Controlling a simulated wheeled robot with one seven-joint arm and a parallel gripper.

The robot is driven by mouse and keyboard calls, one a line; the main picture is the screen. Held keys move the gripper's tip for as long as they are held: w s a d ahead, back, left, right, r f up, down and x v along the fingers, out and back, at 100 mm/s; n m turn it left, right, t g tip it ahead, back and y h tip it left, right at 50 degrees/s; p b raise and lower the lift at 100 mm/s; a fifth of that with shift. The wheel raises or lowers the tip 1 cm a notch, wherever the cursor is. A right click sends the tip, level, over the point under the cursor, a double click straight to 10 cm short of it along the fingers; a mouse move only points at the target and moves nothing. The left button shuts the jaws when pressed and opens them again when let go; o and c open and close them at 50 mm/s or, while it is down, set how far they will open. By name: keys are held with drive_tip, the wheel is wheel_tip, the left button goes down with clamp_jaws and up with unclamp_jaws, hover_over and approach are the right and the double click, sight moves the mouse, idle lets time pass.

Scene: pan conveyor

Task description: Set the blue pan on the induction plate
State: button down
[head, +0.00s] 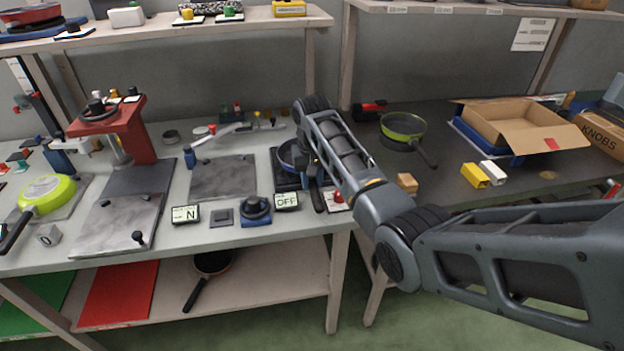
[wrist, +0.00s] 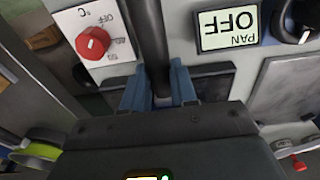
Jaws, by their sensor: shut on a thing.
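The blue pan (head: 286,155) is at the middle of the bench in the head view, partly hidden behind my arm. It appears over a dark plate (head: 289,183), which I take for the induction plate; I cannot tell whether the pan touches it. My gripper (wrist: 159,90) is shut on the pan's black handle (wrist: 150,35), with one blue finger on each side. In the head view the handle (head: 318,199) points toward the bench front. A display reading "PAN OFF" (wrist: 228,28) and a red knob (wrist: 92,42) flank the handle in the wrist view.
A green pan (head: 403,128) and an open cardboard box (head: 515,120) stand on the right bench. A lime pan (head: 45,192) lies far left. A red press (head: 120,130) and a grey slab (head: 223,177) are left of the blue pan. A dark pan (head: 212,262) sits on the lower shelf.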

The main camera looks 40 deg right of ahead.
drive_tip(key=shift+s+a+f, duration=0.1)
drive_tip(key=shift+s+f, duration=0.1)
drive_tip(key=shift+f, duration=0.5)
drive_tip(key=c, duration=0.8)
unclamp_jaws()
drive_tip(key=shift+w+r, duration=0.1)
drive_tip(key=shift+r, duration=0.05)
drive_tip(key=shift+s+a+r+b, duration=0.1)
drive_tip(key=shift+r+b, duration=0.15)
drive_tip(key=shift+r, duration=1.75)
drive_tip(key=shift+s+a+r+b, duration=0.1)
drive_tip(key=shift+r+b, duration=0.15)
drive_tip(key=shift+r, duration=1.7)
